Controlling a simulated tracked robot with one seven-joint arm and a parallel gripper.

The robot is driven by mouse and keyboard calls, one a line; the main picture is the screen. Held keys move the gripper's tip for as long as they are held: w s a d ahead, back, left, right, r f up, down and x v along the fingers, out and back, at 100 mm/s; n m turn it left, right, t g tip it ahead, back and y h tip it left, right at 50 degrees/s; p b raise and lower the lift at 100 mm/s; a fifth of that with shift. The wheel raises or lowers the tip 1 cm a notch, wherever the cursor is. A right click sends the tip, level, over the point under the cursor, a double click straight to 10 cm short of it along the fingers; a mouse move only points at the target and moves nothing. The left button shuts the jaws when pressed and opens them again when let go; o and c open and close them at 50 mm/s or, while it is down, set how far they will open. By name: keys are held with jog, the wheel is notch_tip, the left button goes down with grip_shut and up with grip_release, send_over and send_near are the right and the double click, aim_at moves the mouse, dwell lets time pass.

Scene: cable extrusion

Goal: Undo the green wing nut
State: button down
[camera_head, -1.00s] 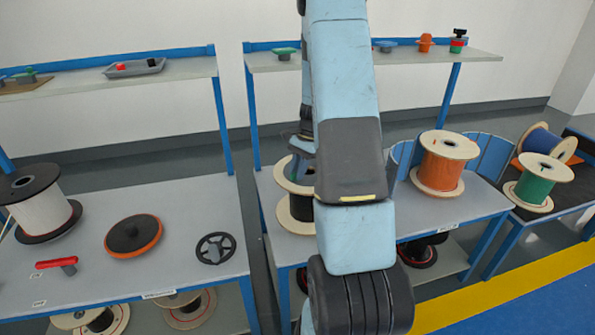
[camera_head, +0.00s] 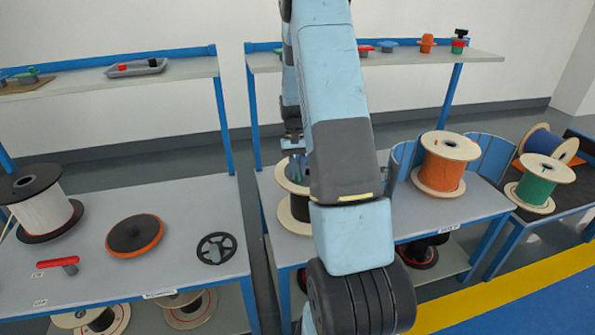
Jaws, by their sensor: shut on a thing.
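My gripper (camera_head: 297,172) shows partly at the left edge of my arm, pointing down over the reel with the dark core (camera_head: 295,213) on the middle bench. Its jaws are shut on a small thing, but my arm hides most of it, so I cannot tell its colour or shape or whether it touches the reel. A green knob-like piece (camera_head: 27,76) lies on the left upper shelf. I cannot tell from this view whether it is a wing nut. No green wing nut shows clearly on the reel.
My arm covers the middle of the view. An orange reel (camera_head: 442,163) stands right of it, before blue curved panels (camera_head: 490,157). A green reel (camera_head: 538,182) stands farther right. The left bench holds a white reel (camera_head: 43,205), an orange-rimmed disc (camera_head: 134,236), a black handwheel (camera_head: 216,248) and a red handle (camera_head: 58,263).

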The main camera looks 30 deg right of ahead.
jog(key=shift+n+h, duration=0.8)
jog(key=shift+n, duration=1.1)
jog(key=c, duration=1)
grip_release()
jog(key=shift+c, duration=0.2)
jog(key=v, duration=1.3)
jog(key=shift+w+r, duration=0.25)
jog(key=shift+r, duration=0.05)
jog(key=shift+a, duration=0.1)
